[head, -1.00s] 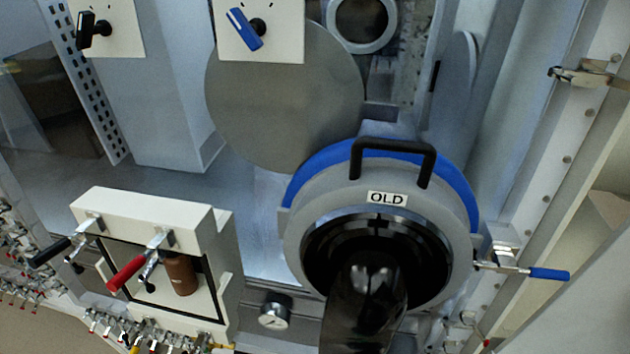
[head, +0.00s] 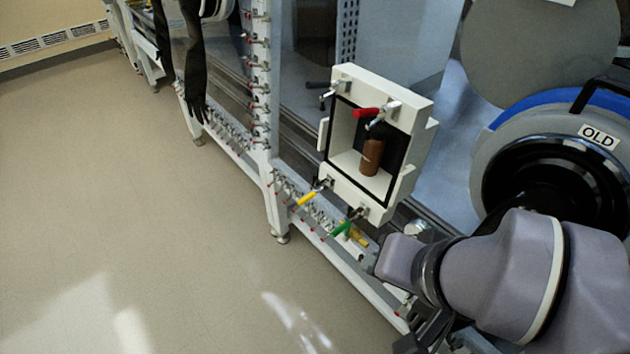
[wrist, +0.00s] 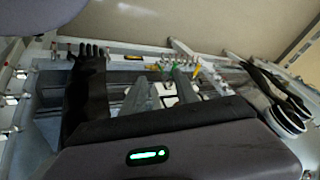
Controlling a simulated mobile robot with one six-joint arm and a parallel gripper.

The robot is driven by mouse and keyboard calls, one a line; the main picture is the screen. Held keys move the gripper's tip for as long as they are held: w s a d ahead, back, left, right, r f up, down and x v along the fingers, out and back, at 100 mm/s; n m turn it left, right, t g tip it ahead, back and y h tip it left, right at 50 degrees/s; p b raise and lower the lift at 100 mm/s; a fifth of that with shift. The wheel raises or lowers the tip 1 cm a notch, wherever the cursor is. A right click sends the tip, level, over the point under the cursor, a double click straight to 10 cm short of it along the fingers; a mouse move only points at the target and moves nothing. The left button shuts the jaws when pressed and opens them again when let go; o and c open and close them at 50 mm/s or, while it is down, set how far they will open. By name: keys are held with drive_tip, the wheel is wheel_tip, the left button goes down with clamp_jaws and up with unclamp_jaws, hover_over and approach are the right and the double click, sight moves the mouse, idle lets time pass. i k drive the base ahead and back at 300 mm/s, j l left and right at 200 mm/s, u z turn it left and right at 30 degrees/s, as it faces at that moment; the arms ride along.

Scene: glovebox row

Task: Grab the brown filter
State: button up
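The brown filter (head: 371,157) is a small brown cylinder standing inside a white open-fronted box (head: 336,158) in the head view. The box is fixed to the glovebox front, with a red-handled clamp (head: 368,112) in front of its top. My gripper (wrist: 163,88) shows in the wrist view with two grey fingers spread apart and nothing seen held between them. My arm is at the lower right of the head view, below and right of the box. The filter cannot be made out in the wrist view.
Yellow (head: 307,198) and green (head: 341,229) clamp handles stick out below the box. The round port marked OLD (head: 598,136) is to the right. Black gloves (head: 193,60) hang at upper left. The floor (head: 130,200) at left is clear.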

sight(373, 150)
drive_tip(key=i+j+z, duration=0.2)
drive_tip(key=j+z, duration=0.2)
drive_tip(key=j, duration=0.4)
drive_tip(key=j+z, duration=0.35)
drive_tip(key=j, duration=0.5)
drive_tip(key=j+z, duration=0.4)
drive_tip(key=j, duration=0.45)
